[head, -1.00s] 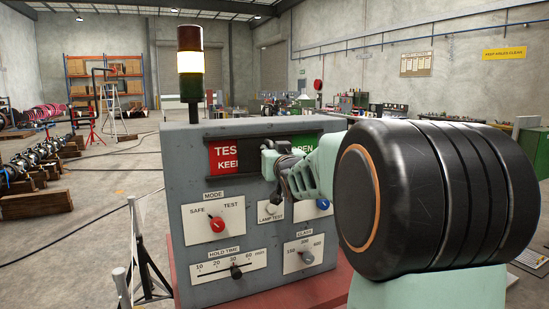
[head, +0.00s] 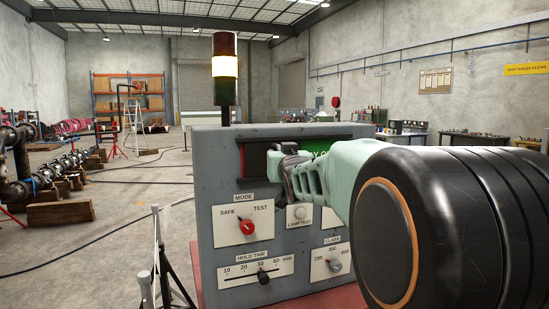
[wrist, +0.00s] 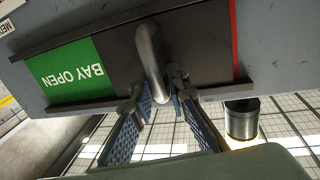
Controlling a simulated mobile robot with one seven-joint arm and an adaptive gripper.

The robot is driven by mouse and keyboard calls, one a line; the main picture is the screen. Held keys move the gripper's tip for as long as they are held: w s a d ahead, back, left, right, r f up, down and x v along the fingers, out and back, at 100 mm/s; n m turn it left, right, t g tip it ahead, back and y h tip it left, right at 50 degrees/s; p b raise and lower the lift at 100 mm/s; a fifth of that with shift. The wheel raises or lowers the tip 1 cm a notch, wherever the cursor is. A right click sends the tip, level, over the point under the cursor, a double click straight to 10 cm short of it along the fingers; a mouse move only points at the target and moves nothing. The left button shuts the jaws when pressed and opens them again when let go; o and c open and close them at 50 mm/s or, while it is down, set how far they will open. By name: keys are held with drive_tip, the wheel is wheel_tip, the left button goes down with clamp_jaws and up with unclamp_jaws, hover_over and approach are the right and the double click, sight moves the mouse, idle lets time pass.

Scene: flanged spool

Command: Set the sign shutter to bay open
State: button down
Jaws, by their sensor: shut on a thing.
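The sign shutter (wrist: 203,48) is a dark sliding plate with a bent bar handle (wrist: 150,62), set between two rails on the grey control box (head: 212,190). My gripper (wrist: 160,90) is shut on the handle, its two fingers on either side of it. In the wrist view, which is turned over, the green BAY OPEN panel (wrist: 75,72) is uncovered with its words readable. Only a thin red strip (wrist: 234,35) shows at the shutter's other side. In the head view my gripper (head: 284,170) and arm hide most of the sign; some green (head: 322,145) shows.
A lit stack light (head: 225,66) stands on top. A post stand (head: 160,260) is at the box's left.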

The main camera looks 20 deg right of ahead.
drive_tip(key=shift+f, duration=0.2)
drive_tip(key=c, duration=2)
unclamp_jaws()
drive_tip(key=shift+s+r, duration=0.1)
drive_tip(key=shift+r, duration=0.1)
wheel_tip(320, 180, up, 8)
drive_tip(key=shift+d+f, duration=0.1)
drive_tip(key=shift+f, duration=0.1)
drive_tip(key=shift+r, duration=1.1)
